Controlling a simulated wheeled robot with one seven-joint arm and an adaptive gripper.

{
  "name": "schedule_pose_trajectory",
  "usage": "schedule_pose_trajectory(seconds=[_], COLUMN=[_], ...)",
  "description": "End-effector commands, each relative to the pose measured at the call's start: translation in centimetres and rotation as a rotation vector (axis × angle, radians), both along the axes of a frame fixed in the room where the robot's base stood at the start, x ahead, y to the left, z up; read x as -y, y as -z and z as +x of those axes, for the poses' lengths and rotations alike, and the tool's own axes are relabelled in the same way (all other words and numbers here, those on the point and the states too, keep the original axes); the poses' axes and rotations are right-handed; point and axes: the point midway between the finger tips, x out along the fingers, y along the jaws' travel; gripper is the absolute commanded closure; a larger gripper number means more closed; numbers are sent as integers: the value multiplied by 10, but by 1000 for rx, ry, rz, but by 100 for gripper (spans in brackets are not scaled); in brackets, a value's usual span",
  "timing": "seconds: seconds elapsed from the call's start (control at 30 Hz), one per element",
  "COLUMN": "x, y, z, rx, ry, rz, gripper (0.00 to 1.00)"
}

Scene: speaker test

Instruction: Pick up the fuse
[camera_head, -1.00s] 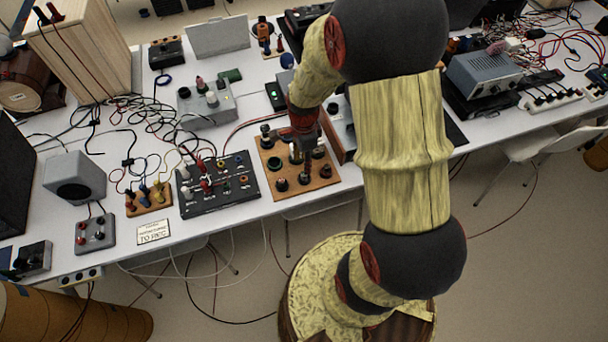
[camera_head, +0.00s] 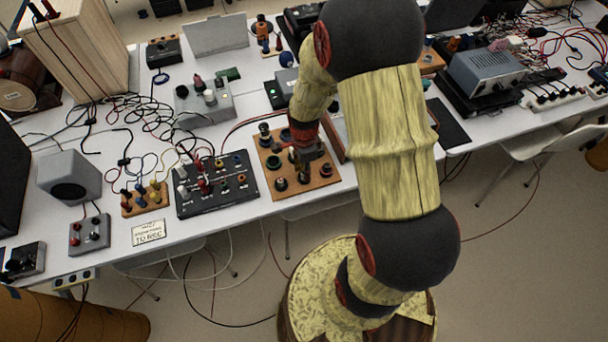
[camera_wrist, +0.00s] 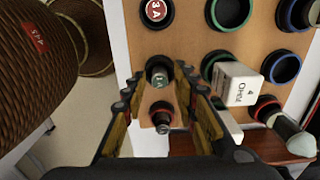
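In the wrist view my gripper (camera_wrist: 158,80) is open, its two fingers apart over the wooden board (camera_wrist: 139,28). A small dark cylinder with a pale glassy top (camera_wrist: 158,74), which looks like a fuse, stands in a dark round socket between the fingertips. A similar small cylinder (camera_wrist: 161,116) shows nearer, also between the fingers. I cannot tell which is the fuse, or whether a finger touches either. In the head view my gripper (camera_head: 308,155) is over the right part of the same board (camera_head: 268,160); the small parts under it are hidden.
On the board are a white block marked 4 OHM (camera_wrist: 236,83), a red 3 A label (camera_wrist: 156,10), several ring sockets and a bottle-shaped piece (camera_wrist: 288,131). A black socket panel (camera_head: 215,185) stands left of the board. Loose wires (camera_head: 140,120) clutter the table further left.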

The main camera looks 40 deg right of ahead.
Motion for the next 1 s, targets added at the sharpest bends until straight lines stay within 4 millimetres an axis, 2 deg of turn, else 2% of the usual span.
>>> schedule_pose_trajectory(seconds=[0.47, 0.77, 1.0], x=[0, 0, 0], y=[0, -1, -20], z=[0, 0, 0], rx=[0, 0, 1], ry=[0, 0, 0], rz=[0, 0, 0], gripper=[100, 100, 100])
